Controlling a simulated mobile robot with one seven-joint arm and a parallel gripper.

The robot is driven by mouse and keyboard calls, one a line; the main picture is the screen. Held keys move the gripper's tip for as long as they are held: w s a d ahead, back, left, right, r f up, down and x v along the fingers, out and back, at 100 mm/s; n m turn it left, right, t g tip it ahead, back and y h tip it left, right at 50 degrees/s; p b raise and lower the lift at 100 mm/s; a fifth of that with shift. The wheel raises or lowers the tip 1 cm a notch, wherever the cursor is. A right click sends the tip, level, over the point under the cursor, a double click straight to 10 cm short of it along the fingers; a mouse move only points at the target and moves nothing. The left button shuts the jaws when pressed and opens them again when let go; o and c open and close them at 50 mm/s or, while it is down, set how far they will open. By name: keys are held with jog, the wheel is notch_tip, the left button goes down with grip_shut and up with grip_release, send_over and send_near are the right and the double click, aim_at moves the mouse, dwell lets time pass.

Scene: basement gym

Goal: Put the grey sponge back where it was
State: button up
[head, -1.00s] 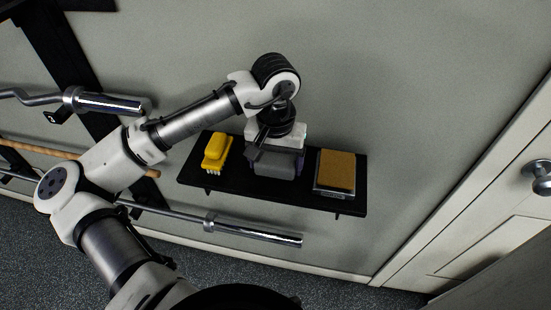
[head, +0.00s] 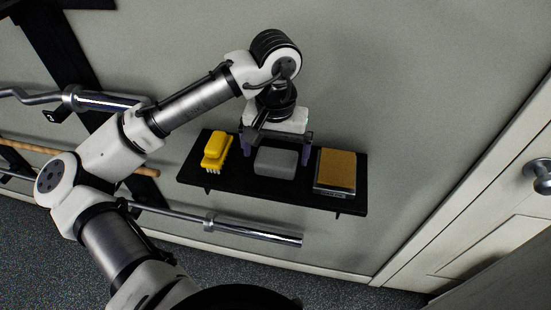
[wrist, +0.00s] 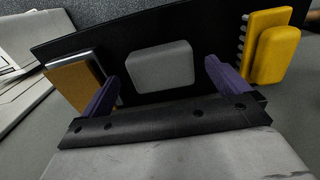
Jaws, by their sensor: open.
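The grey sponge (head: 275,162) lies on the black wall shelf (head: 225,184), between a yellow brush (head: 216,150) and a tan-topped block (head: 337,170). My gripper (head: 278,148) is open just above and behind the sponge, its two purple fingers apart and not touching it. In the wrist view the sponge (wrist: 160,68) shows whole between and beyond the open fingers (wrist: 167,88), with nothing held.
In the wrist view the yellow brush (wrist: 272,48) is close to one finger and the tan block (wrist: 77,82) is close to the other. Barbells (head: 250,230) hang below and left of the shelf. A white door (head: 500,210) stands at the right.

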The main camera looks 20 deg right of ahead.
aim_at(276, 160)
notch_tip(276, 160, up, 9)
jog(key=shift+f+b, duration=0.15)
jog(key=shift+b, duration=0.2)
